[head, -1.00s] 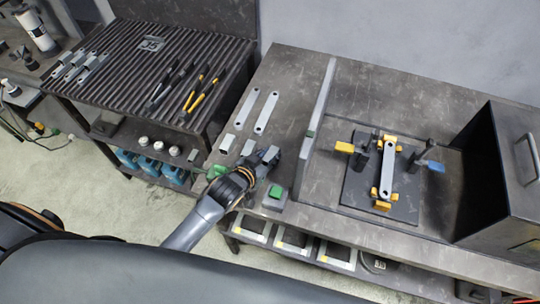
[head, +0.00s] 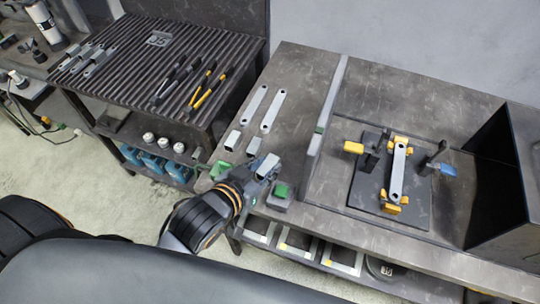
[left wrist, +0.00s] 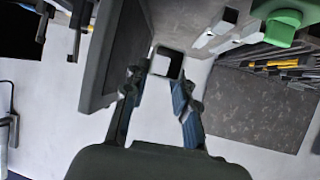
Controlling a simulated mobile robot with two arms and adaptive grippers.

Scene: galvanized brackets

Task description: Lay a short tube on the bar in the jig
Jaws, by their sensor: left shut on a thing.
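My left gripper (head: 262,172) is shut on a short grey square tube (head: 268,163) near the front edge of the bench. In the left wrist view the tube's square open end (left wrist: 167,62) shows between the fingertips (left wrist: 160,88). Two other short tubes lie on the bench, one at the left (head: 232,140) and one beside it (head: 252,145). The jig (head: 366,188) is a dark plate to the right. A grey bar (head: 398,172) with end holes lies in it between yellow blocks. My right gripper is not in view.
A thin upright divider (head: 326,112) stands between my left gripper and the jig. A green-topped block (head: 280,192) is close beside the gripper. Two long holed bars (head: 271,110) lie behind. A dark box (head: 500,165) stands at the right. Black posts flank the jig's bar.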

